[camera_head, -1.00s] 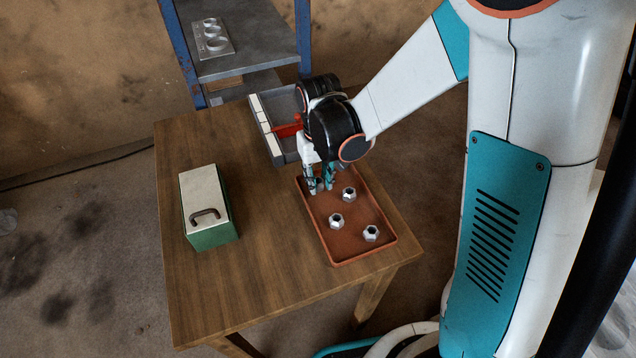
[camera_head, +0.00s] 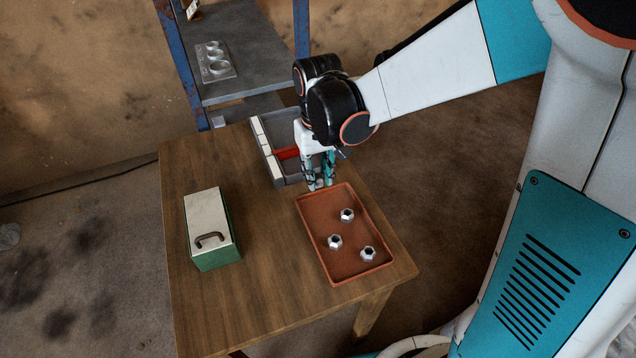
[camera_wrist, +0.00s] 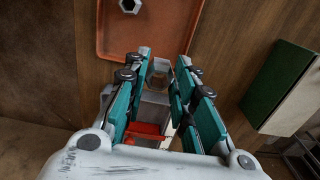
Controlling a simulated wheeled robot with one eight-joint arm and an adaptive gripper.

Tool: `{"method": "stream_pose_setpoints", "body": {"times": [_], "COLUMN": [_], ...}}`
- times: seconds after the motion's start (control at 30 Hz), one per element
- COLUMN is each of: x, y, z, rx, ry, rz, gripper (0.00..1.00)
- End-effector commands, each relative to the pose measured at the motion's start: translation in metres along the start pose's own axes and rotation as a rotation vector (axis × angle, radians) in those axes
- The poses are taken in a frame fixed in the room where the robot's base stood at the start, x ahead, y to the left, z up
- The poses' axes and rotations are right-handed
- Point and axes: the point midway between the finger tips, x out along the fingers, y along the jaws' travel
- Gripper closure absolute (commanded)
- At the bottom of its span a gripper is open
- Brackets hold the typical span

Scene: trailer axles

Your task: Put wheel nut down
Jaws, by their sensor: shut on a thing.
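My gripper (camera_head: 319,186) is above the far edge of the reddish-brown tray (camera_head: 348,278), pointing down. It is shut on a wheel nut (camera_wrist: 160,66), which shows between the fingertips in the wrist view. In the head view the fingers mostly hide this nut. Three more silvery hex nuts lie apart in the tray: one near its middle (camera_head: 347,215), one at the left (camera_head: 335,241) and one at the near right (camera_head: 367,253). The wrist view shows one of the nuts in the tray (camera_wrist: 129,6) at its top edge.
A grey bin (camera_head: 268,163) with white-labelled edge and something red inside (camera_head: 286,153) stands just behind my gripper. A green box with a white lid (camera_head: 208,215) stands at the left. A shelf (camera_head: 255,75) behind holds a metal plate with round holes (camera_head: 214,62). The middle tabletop is clear.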

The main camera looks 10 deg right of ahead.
Motion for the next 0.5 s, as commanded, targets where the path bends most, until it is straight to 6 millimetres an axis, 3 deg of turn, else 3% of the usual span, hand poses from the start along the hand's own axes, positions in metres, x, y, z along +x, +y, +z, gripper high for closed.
{"method": "stream_pose_setpoints", "body": {"times": [0.03, 0.2, 0.5], "x": [-0.019, -0.056, -0.091], "y": [0.0, 0.0, 0.0], "z": [0.0, 0.0, 0.0], "rx": [0.0, 0.0, -0.001], "ry": [0.0, 0.0, 0.0], "rz": [0.0, 0.0, 0.0], "gripper": [1.0, 1.0, 1.0]}}
